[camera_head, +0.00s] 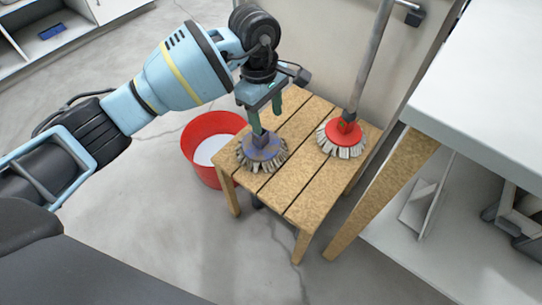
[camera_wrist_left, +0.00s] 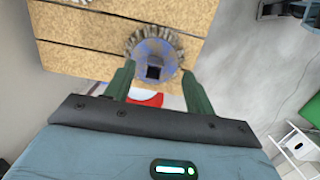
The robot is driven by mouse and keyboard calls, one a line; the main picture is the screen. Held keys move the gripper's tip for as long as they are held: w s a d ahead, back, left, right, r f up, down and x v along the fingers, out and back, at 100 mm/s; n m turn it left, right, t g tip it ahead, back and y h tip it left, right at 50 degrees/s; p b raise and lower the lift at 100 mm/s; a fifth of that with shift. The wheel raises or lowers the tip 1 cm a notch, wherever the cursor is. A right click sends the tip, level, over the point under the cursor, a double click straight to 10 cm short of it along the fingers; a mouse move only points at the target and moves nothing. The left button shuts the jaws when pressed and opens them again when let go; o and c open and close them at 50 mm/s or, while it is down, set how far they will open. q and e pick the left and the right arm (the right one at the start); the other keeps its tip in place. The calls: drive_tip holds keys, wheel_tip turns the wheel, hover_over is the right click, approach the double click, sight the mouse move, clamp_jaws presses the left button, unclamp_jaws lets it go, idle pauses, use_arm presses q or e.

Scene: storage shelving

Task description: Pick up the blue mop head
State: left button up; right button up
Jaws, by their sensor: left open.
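The blue mop head (camera_head: 264,153) with grey bristles rests on the slatted wooden table (camera_head: 310,185), near its left side. It also shows in the left wrist view (camera_wrist_left: 152,50), seen from above with a dark square socket in its middle. My left gripper (camera_head: 267,122) is right above the mop head, pointing down. In the left wrist view the green fingers (camera_wrist_left: 157,85) are apart, with the mop head's socket ahead between them. I cannot tell if the fingers touch it. My right gripper is not in view.
A red mop head (camera_head: 341,138) with an upright grey pole (camera_head: 370,65) stands on the table's right part. A red bucket (camera_head: 207,142) is on the floor left of the table. White shelving (camera_head: 490,70) stands at the right. The floor in front is clear.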

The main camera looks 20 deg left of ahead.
sight(261, 142)
use_arm(q)
drive_tip(key=shift+y, duration=0.6)
drive_tip(key=shift+w+a+f+b, duration=0.3)
drive_tip(key=shift+a+f+b, duration=0.05)
drive_tip(key=shift+f, duration=0.2)
drive_tip(key=shift+w+a+f+b, duration=0.3)
drive_tip(key=shift+a+f, duration=0.05)
drive_tip(key=shift+f, duration=0.2)
drive_tip(key=shift+w+a+f+b, duration=0.3)
drive_tip(key=shift+a+f+b, duration=0.05)
drive_tip(key=shift+f, duration=0.45)
drive_tip(key=f, duration=0.1)
drive_tip(key=f+b, duration=0.1)
drive_tip(key=f, duration=0.1)
drive_tip(key=f+b, duration=0.1)
drive_tip(key=shift+s+f, duration=0.2)
drive_tip(key=shift+s, duration=0.05)
drive_tip(key=shift+f, duration=0.25)
drive_tip(key=shift+a, duration=0.1)
drive_tip(key=shift+c, duration=0.4)
drive_tip(key=c, duration=0.7)
clamp_jaws()
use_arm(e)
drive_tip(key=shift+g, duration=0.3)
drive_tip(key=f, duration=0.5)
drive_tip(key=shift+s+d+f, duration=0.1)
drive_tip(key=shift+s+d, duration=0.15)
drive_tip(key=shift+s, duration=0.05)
